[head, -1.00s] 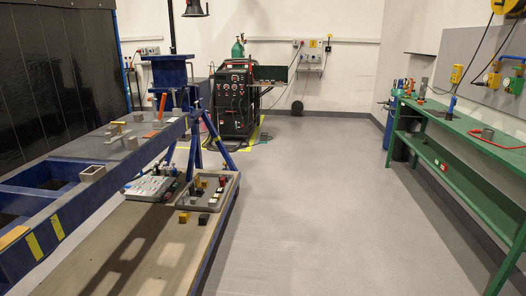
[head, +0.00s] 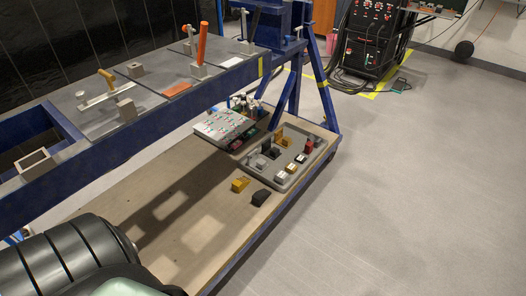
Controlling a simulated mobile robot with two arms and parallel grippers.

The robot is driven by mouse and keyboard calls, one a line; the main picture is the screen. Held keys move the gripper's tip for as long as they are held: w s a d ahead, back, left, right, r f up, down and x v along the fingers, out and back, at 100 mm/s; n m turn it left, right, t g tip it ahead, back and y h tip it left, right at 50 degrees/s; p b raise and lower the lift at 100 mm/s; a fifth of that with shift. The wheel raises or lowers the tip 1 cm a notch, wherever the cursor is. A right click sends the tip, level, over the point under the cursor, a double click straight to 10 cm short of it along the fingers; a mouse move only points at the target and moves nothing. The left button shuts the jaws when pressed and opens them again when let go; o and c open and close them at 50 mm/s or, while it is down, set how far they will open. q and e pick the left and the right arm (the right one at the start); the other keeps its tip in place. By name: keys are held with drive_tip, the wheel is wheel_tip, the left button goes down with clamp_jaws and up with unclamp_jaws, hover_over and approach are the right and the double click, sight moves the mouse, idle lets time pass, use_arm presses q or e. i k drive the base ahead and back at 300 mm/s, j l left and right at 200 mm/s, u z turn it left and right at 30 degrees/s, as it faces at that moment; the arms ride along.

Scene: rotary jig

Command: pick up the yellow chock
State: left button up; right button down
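A small yellow chock (head: 239,185) lies on the wooden lower shelf (head: 185,235), in front of the grey tray. A black block (head: 261,198) of similar size lies just to its right and a little nearer. More yellow pieces (head: 284,139) are in the grey tray, so more than one yellow part is in view. Neither of my grippers shows in the head view. A dark ribbed part (head: 75,258), which seems to be my own arm, fills the lower left corner, apart from the chock in the picture.
The grey tray (head: 283,182) holds several small blocks. A pale panel with small parts (head: 223,126) is beside it. The blue-framed bench (head: 160,117) with clamps overhangs the shelf's left side. The shelf around the chock is mostly bare. Open grey floor (head: 400,200) lies to the right.

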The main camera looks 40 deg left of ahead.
sight(238, 185)
drive_tip(key=i+u, duration=0.25)
drive_tip(key=i, duration=0.2)
drive_tip(key=i+l+u, duration=0.2)
drive_tip(key=i, duration=0.2)
drive_tip(key=i+l+u, duration=0.25)
drive_tip(key=i, duration=0.15)
